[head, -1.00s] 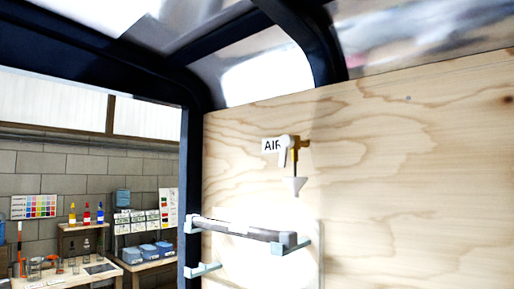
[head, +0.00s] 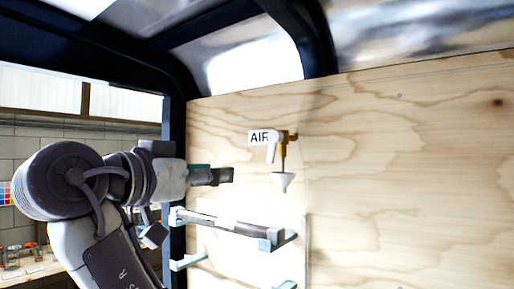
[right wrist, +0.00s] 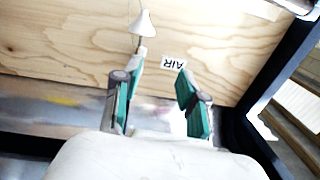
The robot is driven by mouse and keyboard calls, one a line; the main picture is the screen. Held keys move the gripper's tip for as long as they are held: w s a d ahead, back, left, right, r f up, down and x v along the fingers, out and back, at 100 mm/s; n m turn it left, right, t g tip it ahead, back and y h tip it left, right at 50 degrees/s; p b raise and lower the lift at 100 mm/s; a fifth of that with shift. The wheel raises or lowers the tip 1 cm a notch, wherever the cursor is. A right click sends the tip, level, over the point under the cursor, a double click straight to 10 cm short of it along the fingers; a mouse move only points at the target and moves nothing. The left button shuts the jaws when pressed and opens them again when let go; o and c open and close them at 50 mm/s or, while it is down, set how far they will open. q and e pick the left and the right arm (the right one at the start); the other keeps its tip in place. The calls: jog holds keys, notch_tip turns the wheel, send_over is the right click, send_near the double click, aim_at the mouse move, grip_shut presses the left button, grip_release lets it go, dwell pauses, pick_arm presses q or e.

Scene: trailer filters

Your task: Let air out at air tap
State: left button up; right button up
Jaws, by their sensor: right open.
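The air tap (head: 288,138) is on the plywood wall next to a white AIR label (head: 257,138). It has a brass body, a white lever (head: 272,150) hanging down, and a white cone (head: 283,182) on a thin stem below. My right gripper (head: 228,174) is left of the tap and a little lower, apart from it in the picture. In the right wrist view its two green-padded fingers (right wrist: 160,75) are spread, with nothing between them. The cone (right wrist: 142,22) and the upside-down label (right wrist: 173,63) show beyond the fingertips; the tap body is partly hidden behind one finger. My left gripper is not in view.
A dark bar on pale blue brackets (head: 235,224) is fixed to the plywood wall (head: 400,190) below the tap. A dark frame post (head: 176,130) stands at the wall's left edge. The wall right of the tap is clear.

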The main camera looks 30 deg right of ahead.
jog(key=s+r+m, duration=0.2)
jog(key=s+r, duration=0.1)
jog(key=p, duration=0.7)
send_near(270, 154)
jog(key=shift+g, duration=0.3)
jog(key=x, duration=0.7)
jog(key=shift+w+r, duration=0.2)
jog(key=shift+w+d+f, duration=0.15)
jog(key=shift+w+d, duration=0.15)
jog(key=shift+d, duration=0.25)
grip_shut()
